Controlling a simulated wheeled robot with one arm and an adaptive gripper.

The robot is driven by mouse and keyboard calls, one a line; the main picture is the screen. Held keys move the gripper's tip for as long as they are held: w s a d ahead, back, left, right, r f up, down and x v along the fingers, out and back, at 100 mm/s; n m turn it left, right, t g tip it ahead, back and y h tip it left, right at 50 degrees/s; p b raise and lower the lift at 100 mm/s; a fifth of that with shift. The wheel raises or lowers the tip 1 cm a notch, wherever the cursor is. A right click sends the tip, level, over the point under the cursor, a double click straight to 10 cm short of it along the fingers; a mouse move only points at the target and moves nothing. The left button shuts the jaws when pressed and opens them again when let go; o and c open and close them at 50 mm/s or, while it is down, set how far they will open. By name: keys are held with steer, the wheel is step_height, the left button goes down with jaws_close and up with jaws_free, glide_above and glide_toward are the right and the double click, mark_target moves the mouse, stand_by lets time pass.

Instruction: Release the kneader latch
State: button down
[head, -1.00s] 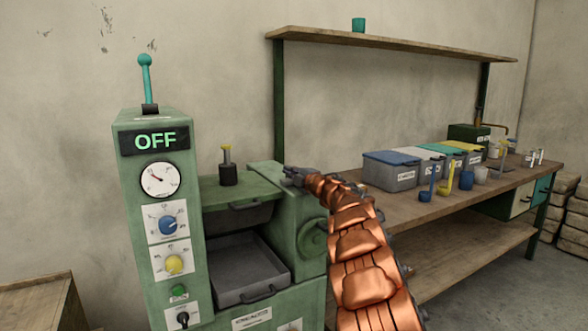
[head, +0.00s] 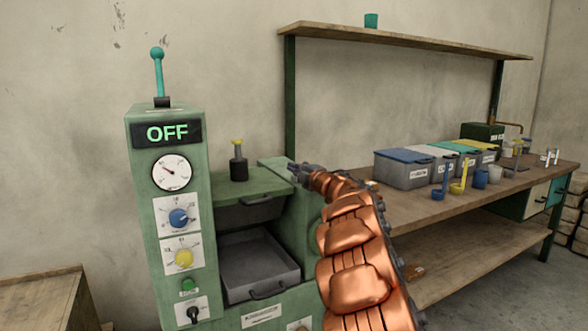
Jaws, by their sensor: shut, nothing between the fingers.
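The kneader is a green machine (head: 160,225) at the left, with a lit OFF display (head: 167,133). A teal-knobbed lever (head: 157,72) stands upright on top of its column. A green lid (head: 252,187) with a dark handle lies over the chamber, and a dark post with a yellow top (head: 238,162) stands on it. I cannot tell which part is the latch. My gripper (head: 294,169) is shut and empty, above the right side of the machine at the lid's right. My copper arm hides part of the machine's right side.
A grey tray (head: 262,283) sits in the open bay under the lid. The workbench (head: 440,205) at the right carries lidded bins (head: 404,170) and several scoops. A wooden crate (head: 40,285) stands at the lower left.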

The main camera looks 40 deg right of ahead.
steer(key=s, duration=0.7)
steer(key=shift+a+f, duration=0.25)
steer(key=shift+a, duration=0.1)
stand_by(0.4)
